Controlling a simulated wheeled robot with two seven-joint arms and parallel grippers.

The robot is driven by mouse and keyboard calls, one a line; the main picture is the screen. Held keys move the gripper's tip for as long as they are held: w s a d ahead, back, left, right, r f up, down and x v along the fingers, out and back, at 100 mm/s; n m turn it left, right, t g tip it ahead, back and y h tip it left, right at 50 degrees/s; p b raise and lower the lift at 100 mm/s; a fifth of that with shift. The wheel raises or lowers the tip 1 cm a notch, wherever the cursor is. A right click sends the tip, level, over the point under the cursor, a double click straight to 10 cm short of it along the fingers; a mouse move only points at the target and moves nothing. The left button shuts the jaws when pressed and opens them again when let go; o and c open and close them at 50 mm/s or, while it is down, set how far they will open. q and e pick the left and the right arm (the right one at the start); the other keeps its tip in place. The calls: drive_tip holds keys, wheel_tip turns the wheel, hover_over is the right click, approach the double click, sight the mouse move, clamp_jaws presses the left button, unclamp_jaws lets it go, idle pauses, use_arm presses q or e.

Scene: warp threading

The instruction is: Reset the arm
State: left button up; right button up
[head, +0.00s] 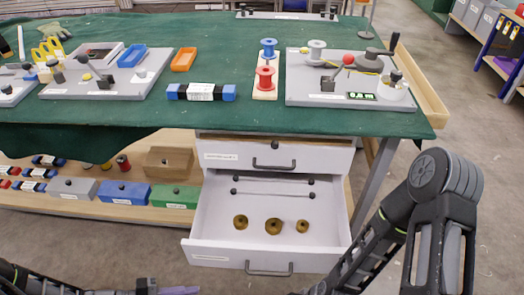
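My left arm comes in low at the left edge, and only the top of my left gripper (176,290) shows at the bottom edge. A purplish part of it is visible; its fingertips and any opening are cut off. My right arm is raised and bent at the right, with its forearm running down and left to the bottom edge. My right gripper is out of the picture. Both arms are in front of the workbench, below the green-covered table top (225,120).
A threading board (310,95) with spools and a crank is at the table's right. Blocks, including a blue one (123,192), sit on the lower shelf. Floor at right is clear.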

use_arm(q)
drive_tip(key=s+f+g+y, duration=0.55)
drive_tip(key=f+y, duration=0.25)
drive_tip(key=f, duration=0.5)
drive_tip(key=w+d+r+m+t+y, duration=0.1)
drive_tip(key=w+d+m, duration=0.1)
drive_tip(key=d+m, duration=0.3)
drive_tip(key=w+d+r+m+t+y, duration=0.1)
drive_tip(key=w+d+r+m, duration=0.15)
drive_tip(key=d, duration=0.35)
wheel_tip(320, 180, up, 16)
drive_tip(key=d+m+p, duration=0.1)
drive_tip(key=p, duration=1.5)
drive_tip(key=shift+s+r+p, duration=0.2)
drive_tip(key=shift+s+p, duration=0.1)
drive_tip(key=shift+s, duration=0.1)
drive_tip(key=shift+d, duration=0.1)
